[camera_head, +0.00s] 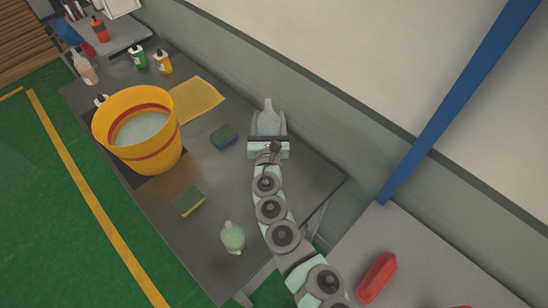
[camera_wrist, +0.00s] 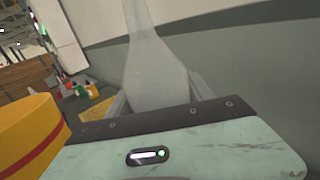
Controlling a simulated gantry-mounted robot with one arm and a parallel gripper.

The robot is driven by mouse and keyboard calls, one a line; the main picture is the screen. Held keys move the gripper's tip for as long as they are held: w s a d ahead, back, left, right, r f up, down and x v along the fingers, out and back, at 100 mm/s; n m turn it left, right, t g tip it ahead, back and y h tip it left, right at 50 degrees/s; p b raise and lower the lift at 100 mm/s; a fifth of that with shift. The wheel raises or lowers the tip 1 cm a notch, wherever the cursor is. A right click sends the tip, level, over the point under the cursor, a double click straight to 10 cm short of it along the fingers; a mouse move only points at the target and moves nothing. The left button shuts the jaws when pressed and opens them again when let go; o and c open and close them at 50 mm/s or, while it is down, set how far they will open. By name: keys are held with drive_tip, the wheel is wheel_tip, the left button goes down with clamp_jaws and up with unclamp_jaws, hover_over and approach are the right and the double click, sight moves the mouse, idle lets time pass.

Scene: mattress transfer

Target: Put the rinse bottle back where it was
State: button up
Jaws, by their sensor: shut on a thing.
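A pale, greyish bottle with a narrow neck (camera_head: 267,115), which looks like the rinse bottle, is held between the fingers of my gripper (camera_head: 268,127). In the wrist view the bottle (camera_wrist: 158,68) rises upward between the two fingers, and its lower end is hidden behind the gripper body. My gripper is shut on it over the wall side of the grey table (camera_head: 220,172). I cannot tell whether the bottle's base touches the table. Another pale green bottle (camera_head: 232,237) stands near the table's front edge, left of my arm.
A yellow bucket (camera_head: 160,105) with a red band and liquid inside stands left. A green-blue sponge (camera_head: 223,136), another sponge (camera_head: 188,201) and a yellow cloth (camera_head: 197,100) lie nearby. Several bottles (camera_head: 163,62) stand at the far end. The wall (camera_head: 330,115) runs close behind my gripper.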

drive_tip(key=shift+a+f+b, duration=0.1)
drive_tip(key=shift+f+b, duration=3.45)
drive_tip(key=shift+f, duration=4)
drive_tip(key=shift+f, duration=0.2)
drive_tip(key=o, duration=1.8)
drive_tip(key=shift+r, duration=0.2)
drive_tip(key=shift+s+r, duration=0.1)
drive_tip(key=shift+s, duration=0.35)
drive_tip(key=s+p, duration=0.1)
drive_tip(key=s, duration=1)
drive_tip(key=shift+a+p, duration=0.1)
drive_tip(key=shift+p, duration=0.3)
